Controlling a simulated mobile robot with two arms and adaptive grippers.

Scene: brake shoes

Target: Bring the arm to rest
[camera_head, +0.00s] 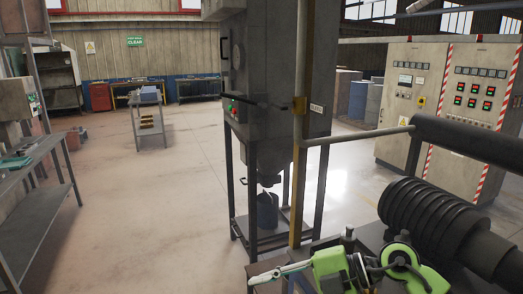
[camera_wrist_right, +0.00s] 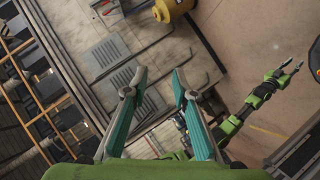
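My right gripper (camera_wrist_right: 157,80) shows in the right wrist view. Its two teal fingers are spread apart with nothing between them. Another green and black arm of mine lies at the right of that view, and its gripper (camera_wrist_right: 287,68), the left one, is small there. Its two fingers look parted and hold nothing I can see. In the head view, green arm parts of mine show at the bottom right, with a pale finger-like part reaching left. Which gripper this is I cannot tell.
A grey machine on a legged stand (camera_head: 268,95) rises just ahead. A dark ribbed roller (camera_head: 440,215) is close at the right, with control cabinets (camera_head: 455,90) behind. A metal shelf (camera_head: 35,205) stands left. The floor (camera_head: 150,200) between is clear. A yellow cylinder (camera_wrist_right: 172,9) shows in the wrist view.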

